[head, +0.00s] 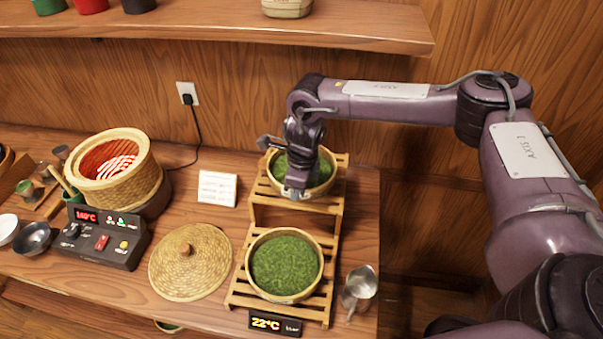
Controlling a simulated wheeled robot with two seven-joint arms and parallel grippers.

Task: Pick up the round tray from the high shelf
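A round tray with a light rim, filled with green leaves (325,170), sits on the high shelf of a stepped wooden slatted rack (336,207). A second round tray of green leaves (286,266) sits on the low shelf, nearer the front. My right arm reaches in from the right, and my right gripper (291,191) points down at the front rim of the high tray. The gripper and wrist hide part of that tray. The fingers are small and seen from above, so their opening and any contact with the rim are unclear. My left gripper is out of view.
A woven lid (190,262) lies left of the rack, with a woven steamer (118,170) and control box (105,236) beyond it. A metal scoop (359,286) lies right of the rack. A small white card (217,189) stands behind the lid. A wall shelf (240,24) overhangs the back.

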